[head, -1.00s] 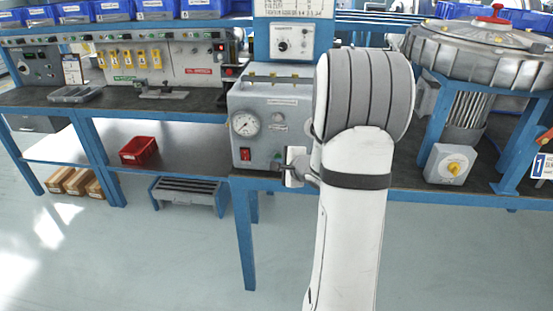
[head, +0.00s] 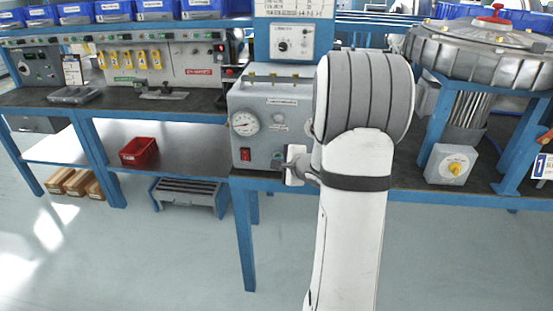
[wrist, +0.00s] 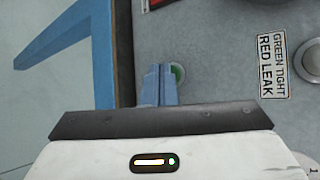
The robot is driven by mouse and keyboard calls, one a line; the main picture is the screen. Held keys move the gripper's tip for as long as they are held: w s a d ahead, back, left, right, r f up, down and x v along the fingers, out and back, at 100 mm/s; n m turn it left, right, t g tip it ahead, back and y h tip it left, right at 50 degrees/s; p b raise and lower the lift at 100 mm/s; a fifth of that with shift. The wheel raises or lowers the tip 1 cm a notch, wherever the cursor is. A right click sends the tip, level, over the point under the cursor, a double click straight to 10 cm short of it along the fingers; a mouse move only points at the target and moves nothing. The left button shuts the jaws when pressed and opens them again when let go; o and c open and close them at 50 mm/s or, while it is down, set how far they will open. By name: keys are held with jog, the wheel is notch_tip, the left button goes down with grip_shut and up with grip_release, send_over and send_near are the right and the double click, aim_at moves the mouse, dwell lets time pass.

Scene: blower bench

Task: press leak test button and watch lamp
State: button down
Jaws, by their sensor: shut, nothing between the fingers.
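The grey leak test box (head: 262,100) stands on the bench with a round gauge (head: 245,123) and a red switch (head: 245,154) on its front. The green button (wrist: 178,73) shows in the wrist view, partly hidden behind my fingers. My gripper (head: 281,163) is shut and empty at the lower right of the box front. In the wrist view its fingertips (wrist: 158,72) overlap the button's left side; I cannot tell whether they touch it. The round lamp (wrist: 309,60) beside the "GREEN TIGHT RED LEAK" label (wrist: 272,65) looks grey, with no red or green light.
A grey control box with a yellow knob (head: 454,168) and a large ribbed blower housing (head: 480,55) are at the right. A test panel (head: 130,62) is at the left. A red bin (head: 139,152) sits on the lower shelf. The floor in front is clear.

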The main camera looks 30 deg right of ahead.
jog(key=shift+s+a, duration=0.1)
jog(key=shift+s+a+b, duration=0.35)
jog(key=shift+s+b, duration=0.15)
jog(key=shift+b, duration=0.15)
jog(key=s+a+b, duration=0.2)
jog(key=s, duration=0.2)
jog(key=shift+s+a+b, duration=0.1)
jog(key=shift+a+b, duration=0.3)
